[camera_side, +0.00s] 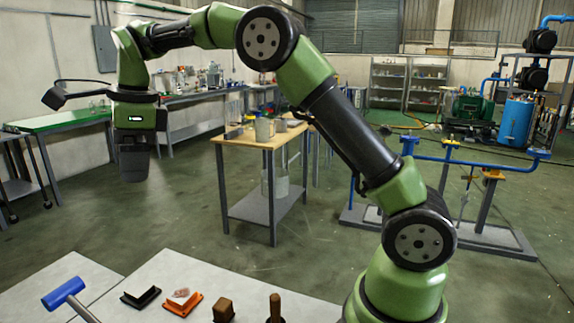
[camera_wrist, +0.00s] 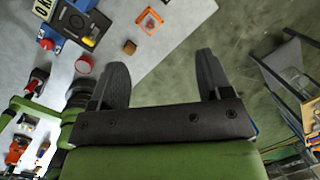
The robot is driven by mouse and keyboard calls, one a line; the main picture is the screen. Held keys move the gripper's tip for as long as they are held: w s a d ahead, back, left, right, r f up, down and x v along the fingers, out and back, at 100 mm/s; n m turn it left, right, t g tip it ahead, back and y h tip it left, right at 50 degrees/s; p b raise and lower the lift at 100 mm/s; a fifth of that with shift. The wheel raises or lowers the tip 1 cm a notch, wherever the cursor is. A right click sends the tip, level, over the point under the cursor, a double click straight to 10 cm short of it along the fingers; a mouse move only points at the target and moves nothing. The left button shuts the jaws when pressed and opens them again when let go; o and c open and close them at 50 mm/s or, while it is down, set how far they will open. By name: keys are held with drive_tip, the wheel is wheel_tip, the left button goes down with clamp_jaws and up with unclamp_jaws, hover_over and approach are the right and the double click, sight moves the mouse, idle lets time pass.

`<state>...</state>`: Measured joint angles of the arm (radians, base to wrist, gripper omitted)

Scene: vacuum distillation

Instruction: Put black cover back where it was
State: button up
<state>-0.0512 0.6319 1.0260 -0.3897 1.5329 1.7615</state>
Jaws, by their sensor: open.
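My gripper (camera_side: 133,172) hangs at the left of the side view, pointing down, high and apart from the table. In the wrist view its two dark fingers (camera_wrist: 161,60) are spread apart with nothing between them. A flat black piece (camera_side: 141,297) lies on the pale table at the lower left of the side view; it may be the black cover, but I cannot tell for sure. In the wrist view a dark plate (camera_wrist: 91,30) sits on a blue device (camera_wrist: 72,48) at the upper left; whether it is the same piece is unclear.
An orange tray (camera_side: 183,302), a brown block (camera_side: 223,310), a brown handle (camera_side: 275,308) and a blue-headed tool (camera_side: 65,293) are on the pale table. A red-topped round object (camera_wrist: 84,65) is near the blue device. A wooden-topped table (camera_side: 262,137) stands behind; open floor lies between.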

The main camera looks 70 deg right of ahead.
drive_tip(key=s+r+n+t, duration=0.1)
drive_tip(key=s+r+n, duration=0.2)
drive_tip(key=s+n, duration=0.3)
drive_tip(key=s+r+n+t, duration=0.2)
drive_tip(key=s+r+n, duration=0.25)
drive_tip(key=s, duration=0.25)
drive_tip(key=s+f+n+t+y, duration=0.1)
drive_tip(key=s+f+n, duration=0.4)
drive_tip(key=s+n, duration=0.5)
drive_tip(key=shift+s+d+t, duration=0.15)
drive_tip(key=shift+s+t, duration=0.35)
drive_tip(key=shift+s, duration=1.2)
drive_tip(key=shift+f, duration=0.1)
